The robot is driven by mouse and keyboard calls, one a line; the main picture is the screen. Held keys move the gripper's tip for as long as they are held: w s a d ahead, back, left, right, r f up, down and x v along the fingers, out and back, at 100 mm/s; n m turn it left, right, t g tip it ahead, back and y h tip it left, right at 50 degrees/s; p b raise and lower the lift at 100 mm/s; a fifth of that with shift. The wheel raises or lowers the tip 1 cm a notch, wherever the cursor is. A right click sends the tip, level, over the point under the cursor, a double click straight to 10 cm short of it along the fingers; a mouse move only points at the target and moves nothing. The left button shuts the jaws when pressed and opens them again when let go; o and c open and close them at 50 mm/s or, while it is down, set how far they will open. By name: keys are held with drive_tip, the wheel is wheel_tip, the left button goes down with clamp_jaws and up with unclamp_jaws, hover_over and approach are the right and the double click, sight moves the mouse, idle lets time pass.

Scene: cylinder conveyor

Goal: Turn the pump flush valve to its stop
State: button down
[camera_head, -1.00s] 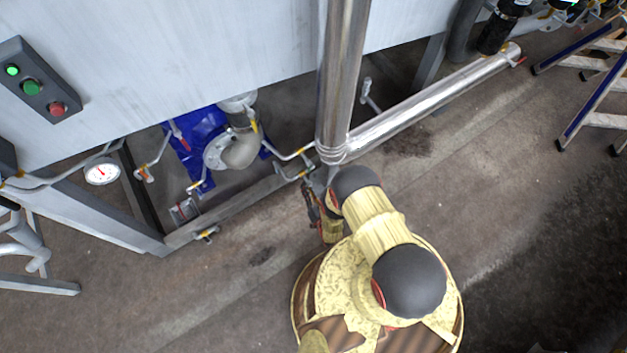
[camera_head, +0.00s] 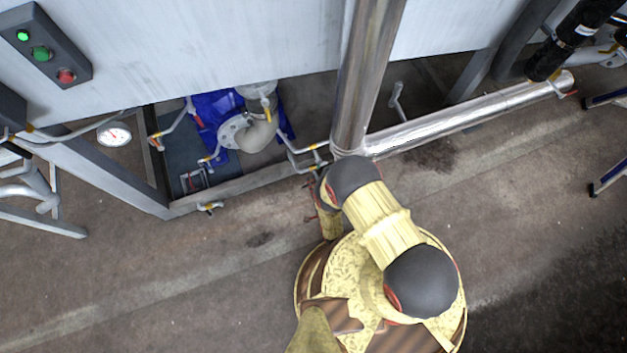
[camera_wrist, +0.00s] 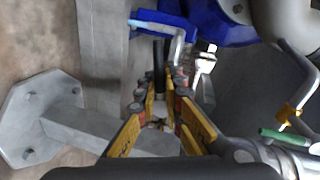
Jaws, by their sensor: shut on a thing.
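The blue pump (camera_head: 212,108) with its grey pipe elbow (camera_head: 258,137) sits under the machine in the head view. In the wrist view, part of the blue pump body (camera_wrist: 225,27) shows at the top. My gripper (camera_wrist: 164,62) has its yellow and black fingers drawn together at the tips, on a slim grey lever (camera_wrist: 178,47) that I take for the valve handle. The fingertips partly hide the grip and the valve body. A silver fitting (camera_wrist: 205,57) stands just right of the tips. In the head view, my arm mostly hides the gripper.
A thick steel pipe (camera_head: 368,70) stands beside my arm, and a floor pipe (camera_head: 470,118) runs right. In the wrist view, a footed beam (camera_wrist: 80,125) lies left and a green-handled valve (camera_wrist: 285,137) right. Open floor (camera_head: 150,290) lies at the front left.

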drive_tip(key=shift+s+r+m, duration=0.1)
drive_tip(key=shift+r+m, duration=0.1)
drive_tip(key=shift+m, duration=0.8)
drive_tip(key=c, duration=1.9)
unclamp_jaws()
drive_tip(key=shift+r, duration=0.1)
drive_tip(key=shift+r, duration=0.1)
